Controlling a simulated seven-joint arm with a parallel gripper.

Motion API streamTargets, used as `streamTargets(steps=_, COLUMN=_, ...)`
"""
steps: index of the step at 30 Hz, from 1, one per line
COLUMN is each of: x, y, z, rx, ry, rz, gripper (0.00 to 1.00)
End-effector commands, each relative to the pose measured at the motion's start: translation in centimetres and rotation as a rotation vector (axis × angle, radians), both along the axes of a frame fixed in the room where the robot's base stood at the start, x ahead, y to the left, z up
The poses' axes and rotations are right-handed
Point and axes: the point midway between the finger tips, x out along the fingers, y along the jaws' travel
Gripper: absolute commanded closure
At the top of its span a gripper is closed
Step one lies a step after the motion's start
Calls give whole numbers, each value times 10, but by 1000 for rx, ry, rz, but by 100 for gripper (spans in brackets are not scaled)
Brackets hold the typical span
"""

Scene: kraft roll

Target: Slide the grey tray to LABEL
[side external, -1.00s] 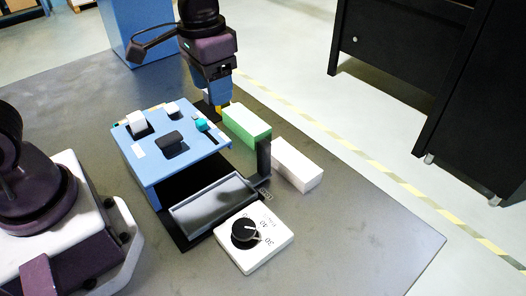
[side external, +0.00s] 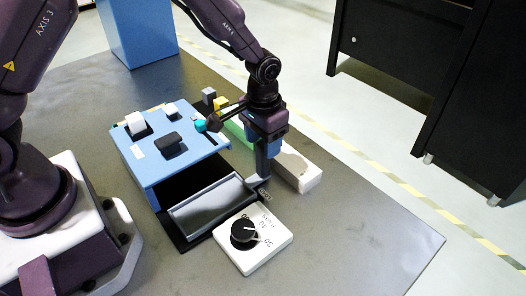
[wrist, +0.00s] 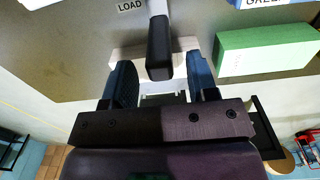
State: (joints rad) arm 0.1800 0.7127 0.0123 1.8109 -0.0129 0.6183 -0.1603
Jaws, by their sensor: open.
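The grey tray (side external: 208,207) lies pulled out in front of the blue housing (side external: 175,140). An arm (wrist: 157,8) at its right side ends in an upright dark post handle (wrist: 160,50). My gripper (wrist: 160,68) is open, with its blue fingers on either side of the post in the wrist view; whether they touch it I cannot tell. In the side view my gripper (side external: 267,155) hangs over the handle and partly hides it. A LOAD mark (wrist: 129,5) lies beside the arm in the wrist view. I cannot make out a mark reading LABEL.
A green block (wrist: 265,50) lies to the right of my fingers in the wrist view. A white block (side external: 300,168) lies just beyond the handle. A white dial box (side external: 253,238) stands in front of the tray. Yellow (side external: 221,103) and grey (side external: 208,95) cubes sit behind.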

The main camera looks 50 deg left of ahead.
Motion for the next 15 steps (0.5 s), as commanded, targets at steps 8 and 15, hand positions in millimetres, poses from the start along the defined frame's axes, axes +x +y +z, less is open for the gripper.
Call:
streamTargets(steps=8, x=0, y=0, z=-34, rx=-1, ry=0, rz=0, gripper=47)
streamTargets(steps=15, x=0, y=0, z=-38, rx=-1, ry=-2, rz=0, gripper=47)
